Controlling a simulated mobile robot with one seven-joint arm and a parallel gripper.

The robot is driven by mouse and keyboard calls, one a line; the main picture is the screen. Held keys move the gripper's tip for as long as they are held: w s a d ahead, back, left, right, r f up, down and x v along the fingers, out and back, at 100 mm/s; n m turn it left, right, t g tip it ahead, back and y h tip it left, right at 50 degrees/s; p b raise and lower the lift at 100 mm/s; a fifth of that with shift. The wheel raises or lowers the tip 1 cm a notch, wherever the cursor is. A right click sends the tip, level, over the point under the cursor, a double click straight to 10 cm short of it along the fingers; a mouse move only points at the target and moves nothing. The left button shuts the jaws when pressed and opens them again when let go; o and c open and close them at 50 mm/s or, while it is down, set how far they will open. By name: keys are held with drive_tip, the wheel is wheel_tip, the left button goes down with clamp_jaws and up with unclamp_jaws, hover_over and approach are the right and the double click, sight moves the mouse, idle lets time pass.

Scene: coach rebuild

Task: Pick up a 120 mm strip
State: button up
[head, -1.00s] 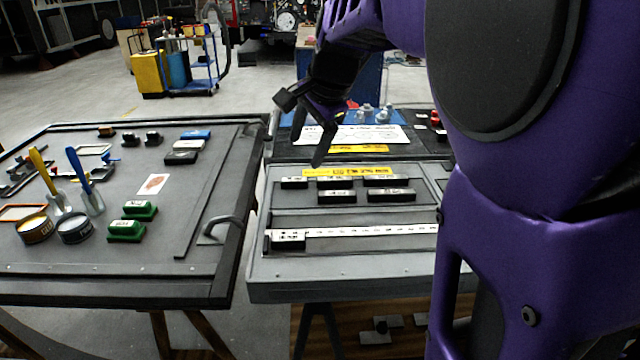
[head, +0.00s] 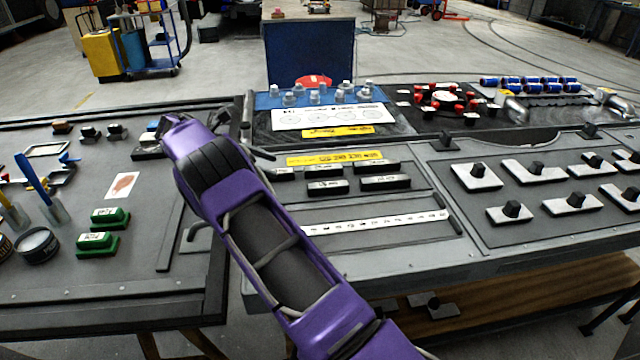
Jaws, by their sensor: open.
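Several short black strips with white labels lie in two rows on the grey panel in the middle. Their lengths are too small to read, so I cannot tell which is 120 mm. The front row shows a left strip (head: 327,187) and a right strip (head: 385,182); one back-row strip (head: 377,167) lies behind. A yellow label (head: 334,158) is behind the rows. My gripper (head: 256,138) is open, above the left edge of this panel, left of the strips and partly hidden by my purple arm. Nothing shows between its fingers.
A white ruler (head: 380,222) lies in front of the strips; my arm crosses its left end. Green blocks (head: 97,242) sit on the left table. Black-knobbed plates (head: 477,176) fill the right panel. Clear pegs (head: 318,94) stand behind, beyond a white sheet (head: 330,116).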

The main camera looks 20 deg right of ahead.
drive_tip(key=d+f, duration=0.1)
approach(327, 184)
drive_tip(key=b+x, duration=0.1)
drive_tip(key=x, duration=0.4)
drive_tip(key=shift+f, duration=0.2)
drive_tip(key=shift+x, duration=2.6)
drive_tip(key=shift+s+r, duration=0.1)
drive_tip(key=shift+r, duration=0.1)
clamp_jaws()
